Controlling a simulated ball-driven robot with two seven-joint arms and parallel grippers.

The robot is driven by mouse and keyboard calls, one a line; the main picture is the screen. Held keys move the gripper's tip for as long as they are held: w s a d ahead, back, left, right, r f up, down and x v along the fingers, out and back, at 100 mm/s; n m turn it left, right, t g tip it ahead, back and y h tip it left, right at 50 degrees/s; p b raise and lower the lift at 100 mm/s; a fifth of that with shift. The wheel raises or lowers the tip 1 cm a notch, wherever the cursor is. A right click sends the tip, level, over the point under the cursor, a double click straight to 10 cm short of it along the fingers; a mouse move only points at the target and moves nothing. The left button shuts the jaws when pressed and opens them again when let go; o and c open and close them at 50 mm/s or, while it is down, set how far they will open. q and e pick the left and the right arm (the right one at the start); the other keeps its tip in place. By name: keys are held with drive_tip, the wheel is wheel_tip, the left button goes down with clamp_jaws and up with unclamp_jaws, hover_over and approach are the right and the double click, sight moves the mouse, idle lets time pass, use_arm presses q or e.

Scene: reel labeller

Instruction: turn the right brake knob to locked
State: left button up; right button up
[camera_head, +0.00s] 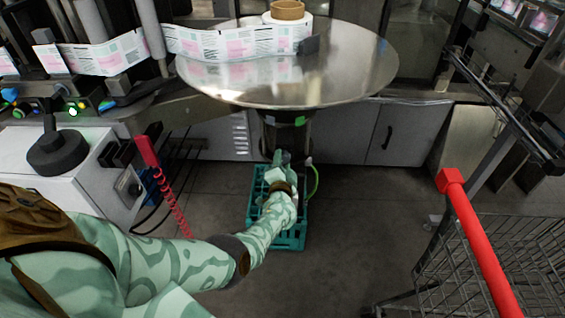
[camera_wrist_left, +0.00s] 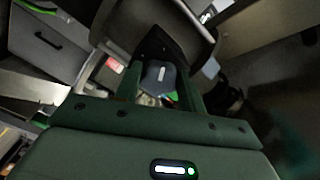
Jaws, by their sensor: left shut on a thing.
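In the left wrist view a grey knob (camera_wrist_left: 153,82) with a short white pointer line sits between the fingers of my left gripper (camera_wrist_left: 158,68). The fingers are shut on it. The pointer stands nearly upright in that picture. A red patch (camera_wrist_left: 114,65) lies to the left of the knob and a green patch (camera_wrist_left: 172,96) lies just below it, partly hidden. In the head view my left gripper (camera_head: 281,157) is at the dark column (camera_head: 287,138) under the round steel table, and the knob is hidden there. My right gripper is not in view.
The round steel table (camera_head: 345,70) overhangs the gripper, with a label reel (camera_head: 288,12) on top. A teal crate (camera_head: 291,240) stands on the floor below my forearm. A red-handled wire cart (camera_head: 478,240) stands at right. A white machine with a coiled red cord (camera_head: 172,195) stands at left.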

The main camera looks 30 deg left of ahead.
use_arm(q)
drive_tip(key=shift+d+f, duration=0.1)
drive_tip(key=shift+f, duration=0.05)
drive_tip(key=o, duration=1)
drive_tip(key=shift+c, duration=0.2)
drive_tip(key=shift+s, duration=0.1)
drive_tip(key=shift+s+d+r+p, duration=0.2)
drive_tip(key=shift+s+d+p, duration=0.1)
drive_tip(key=shift+p, duration=0.1)
drive_tip(key=p+v, duration=0.5)
drive_tip(key=v, duration=0.6)
drive_tip(key=shift+f, duration=0.15)
drive_tip(key=shift+a, duration=0.15)
